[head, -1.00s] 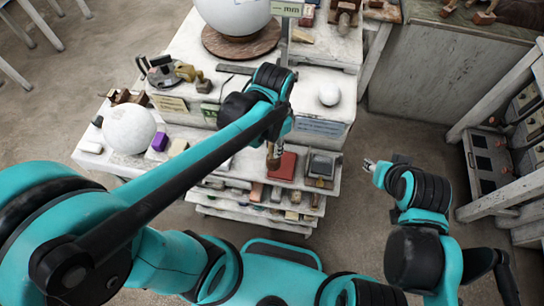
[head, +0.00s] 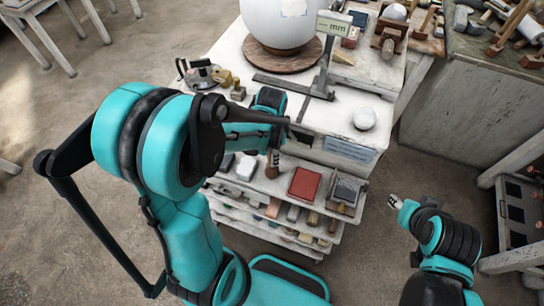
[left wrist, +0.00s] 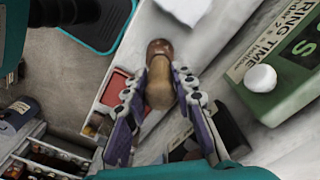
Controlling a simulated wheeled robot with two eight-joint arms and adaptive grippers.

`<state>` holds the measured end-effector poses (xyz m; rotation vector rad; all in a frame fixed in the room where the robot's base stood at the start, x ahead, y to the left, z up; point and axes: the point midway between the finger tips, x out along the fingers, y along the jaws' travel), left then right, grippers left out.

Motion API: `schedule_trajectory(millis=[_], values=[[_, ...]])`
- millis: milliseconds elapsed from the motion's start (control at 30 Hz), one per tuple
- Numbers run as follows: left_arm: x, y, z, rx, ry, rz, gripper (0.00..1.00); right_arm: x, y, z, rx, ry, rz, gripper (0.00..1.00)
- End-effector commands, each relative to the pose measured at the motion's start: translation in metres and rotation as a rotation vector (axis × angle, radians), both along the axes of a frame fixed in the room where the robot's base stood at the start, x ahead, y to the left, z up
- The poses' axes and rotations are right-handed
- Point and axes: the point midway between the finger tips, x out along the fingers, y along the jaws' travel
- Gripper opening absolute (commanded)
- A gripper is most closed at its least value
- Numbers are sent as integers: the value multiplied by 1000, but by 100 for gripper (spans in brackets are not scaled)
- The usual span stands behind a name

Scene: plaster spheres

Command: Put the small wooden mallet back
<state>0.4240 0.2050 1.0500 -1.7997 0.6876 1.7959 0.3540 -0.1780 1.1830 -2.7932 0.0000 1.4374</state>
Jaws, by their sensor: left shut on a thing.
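My left gripper (left wrist: 158,92) is shut on a small wooden piece, which I take to be the small wooden mallet (left wrist: 159,84). Only a rounded brown end with a darker tip shows between the fingers; the rest is hidden. In the head view the left gripper (head: 272,160) points down over the front shelf of the white stand, left of a red box, and its hold is mostly covered by my arm. My right gripper (head: 395,201) hangs over the floor right of the stand; it is too small to tell whether it is open.
The white stand (head: 310,140) carries a large white sphere (head: 283,18), a small white ball (head: 364,118) and a metal ruler stand. The red box (head: 304,184) lies on the shelf. Wooden tools lie on the workbench (head: 460,90) at top right. Floor is clear between.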

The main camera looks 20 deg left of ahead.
Motion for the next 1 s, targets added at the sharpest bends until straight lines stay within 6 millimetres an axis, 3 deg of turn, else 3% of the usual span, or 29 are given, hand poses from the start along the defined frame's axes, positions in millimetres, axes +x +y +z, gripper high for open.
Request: schedule_trajectory(millis=[433,467,500,533,867,1000], values=[[0,0,-9,0,0,0,0,0,0,-6,0,0,0,40],[0,0,-8,0,0,0,33,0,0,-5,0,0,0,40],[0,0,-7,0,0,0,44,0,0,-4,0,0,0,40],[0,0,-7,0,0,0,46,0,0,-4,0,0,0,40],[0,0,-4,0,0,0,46,0,0,-2,0,0,0,40],[0,0,12,0,0,0,46,0,0,4,0,0,0,40]])
